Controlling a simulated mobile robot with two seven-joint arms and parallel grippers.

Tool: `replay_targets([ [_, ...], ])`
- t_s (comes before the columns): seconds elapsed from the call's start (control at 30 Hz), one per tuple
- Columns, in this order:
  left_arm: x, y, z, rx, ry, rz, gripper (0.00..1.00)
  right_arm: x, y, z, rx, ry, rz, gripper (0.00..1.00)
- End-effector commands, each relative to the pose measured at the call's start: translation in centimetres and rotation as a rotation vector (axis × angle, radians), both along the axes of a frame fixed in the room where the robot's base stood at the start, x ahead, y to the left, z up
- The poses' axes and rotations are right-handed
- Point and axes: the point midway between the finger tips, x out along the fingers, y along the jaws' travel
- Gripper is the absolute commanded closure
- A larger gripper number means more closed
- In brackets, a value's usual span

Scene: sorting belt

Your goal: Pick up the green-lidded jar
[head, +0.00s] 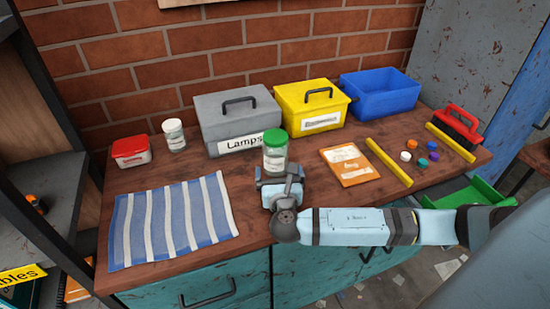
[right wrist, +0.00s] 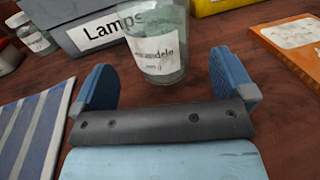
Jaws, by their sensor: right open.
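The green-lidded jar (head: 275,152) is a clear jar with a white label, standing upright on the wooden table in front of the grey box. My right gripper (head: 277,173) is right in front of it. In the right wrist view the jar (right wrist: 157,45) shows its label and base, with its lid out of frame. The open fingers of my right gripper (right wrist: 162,88) stand to the left and right, and the jar is just beyond or at their tips. I cannot tell whether they touch it. My left gripper is not in view.
Behind stand a grey box (head: 238,118) labelled Lamps, a yellow box (head: 312,104) and a blue bin (head: 380,93). A white-lidded jar (head: 174,135) and red-lidded container (head: 131,151) are left. A striped cloth (head: 172,220) lies front left; an orange booklet (head: 349,164) lies right.

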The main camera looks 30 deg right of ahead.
Motion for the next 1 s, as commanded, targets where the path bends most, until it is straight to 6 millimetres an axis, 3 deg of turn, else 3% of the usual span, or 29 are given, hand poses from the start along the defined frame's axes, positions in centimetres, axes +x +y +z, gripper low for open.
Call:
replay_targets([
  [0.17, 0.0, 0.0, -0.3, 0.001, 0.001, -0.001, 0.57, 1.1, -0.6, 0.0, -0.001, 0.0, 0.0, 0.0],
  [0.5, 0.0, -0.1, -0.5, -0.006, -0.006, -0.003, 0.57, 5.5, -3.0, 0.0, 0.001, 0.0, 0.0, 0.0],
  [0.8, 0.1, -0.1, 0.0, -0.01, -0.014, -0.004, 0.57, 5.9, -3.2, 0.0, 0.002, 0.001, 0.001, 0.0],
  [1.0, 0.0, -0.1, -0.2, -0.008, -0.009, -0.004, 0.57, 5.8, -3.2, 0.0, 0.002, 0.001, 0.001, 0.46],
])
